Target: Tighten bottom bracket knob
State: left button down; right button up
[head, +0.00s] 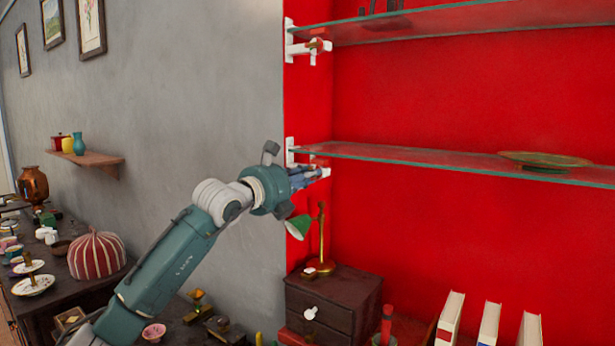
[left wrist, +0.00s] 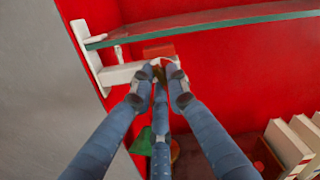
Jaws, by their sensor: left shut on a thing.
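The bottom bracket (head: 290,150) is white and fixed at the left edge of the red alcove, under the lower glass shelf (head: 400,156). My left gripper (head: 310,174) reaches the bracket's front arm from the left and hides most of it in the head view. In the left wrist view the white bracket arm (left wrist: 120,74) runs in from the left to my gripper's fingertips (left wrist: 158,74). The fingers are shut on the small brownish knob (left wrist: 157,70), mostly hidden between them. The knob's turn position cannot be seen. My right gripper is not in view.
An upper bracket (head: 300,48) with a reddish knob holds the upper shelf (head: 450,20). A green plate (head: 545,160) rests on the lower shelf. A green-shaded lamp (head: 298,226) on a dark drawer box (head: 335,298) stands just below my gripper. Books (head: 489,325) stand lower right.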

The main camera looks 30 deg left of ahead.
pick_arm(q)
jog(key=shift+m, duration=0.3)
jog(key=m+b, duration=0.1)
jog(key=m, duration=0.6)
jog(key=m+b, duration=0.1)
jog(key=m, duration=0.6)
jog(key=m+b, duration=0.1)
jog(key=m, duration=0.5)
jog(key=shift+d+r+m, duration=0.1)
jog(key=shift+r+m, duration=0.2)
jog(key=shift+m, duration=0.1)
jog(key=c, duration=1.7)
grip_release()
jog(key=shift+c, duration=0.2)
